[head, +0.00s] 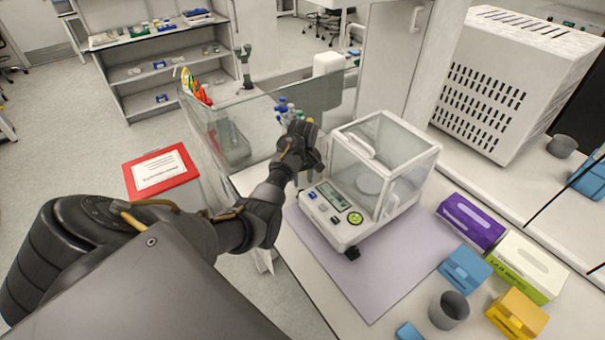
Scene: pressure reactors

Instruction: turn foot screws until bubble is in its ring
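A white analytical balance (343,232) with a glass draft shield stands on a lilac mat (372,295) on the bench. A round yellow-green bubble level (355,218) shows at the front of the balance, right of its display (329,194). The bubble is too small to place against its ring. A black foot screw (352,253) shows under the front corner nearest me. My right gripper is out of view.
A glass partition (235,125) stands left of my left gripper, with blue-capped bottles (284,108) behind the gripper. Purple (470,222) and green-white (522,268) boxes, blue and yellow holders, and a grey cup (449,309) stand to the right. The front of the mat is clear.

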